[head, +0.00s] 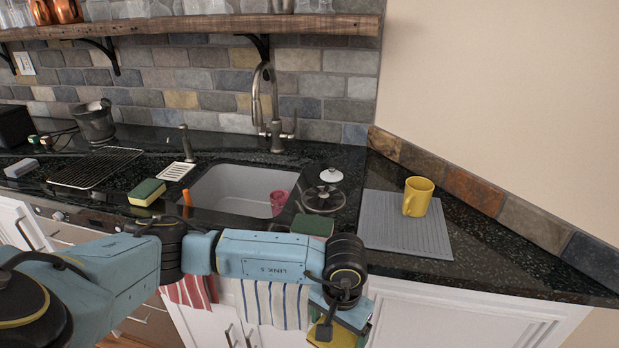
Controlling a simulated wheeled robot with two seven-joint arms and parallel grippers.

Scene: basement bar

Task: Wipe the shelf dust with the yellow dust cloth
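The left arm comes in from the left across the front of the counter. My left gripper (324,324) is low at the bottom edge of the view, in front of the white cabinet doors. A yellow piece (343,338), apparently the dust cloth, shows at its fingers, clear of any surface, and looks gripped. The fingers are partly hidden by the wrist, and the cloth's lower part is cut off. The wooden shelf (200,26) runs along the top left on black brackets. I cannot make out dust on it. My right gripper is not in view.
Glassware (190,6) and copper mugs (66,10) stand on the shelf. Below are a tall faucet (262,100), a sink (232,187), a sponge (147,192), a black rack (96,167), and a yellow mug (418,196) on a grey mat (385,236). Striped towels (272,304) hang in front.

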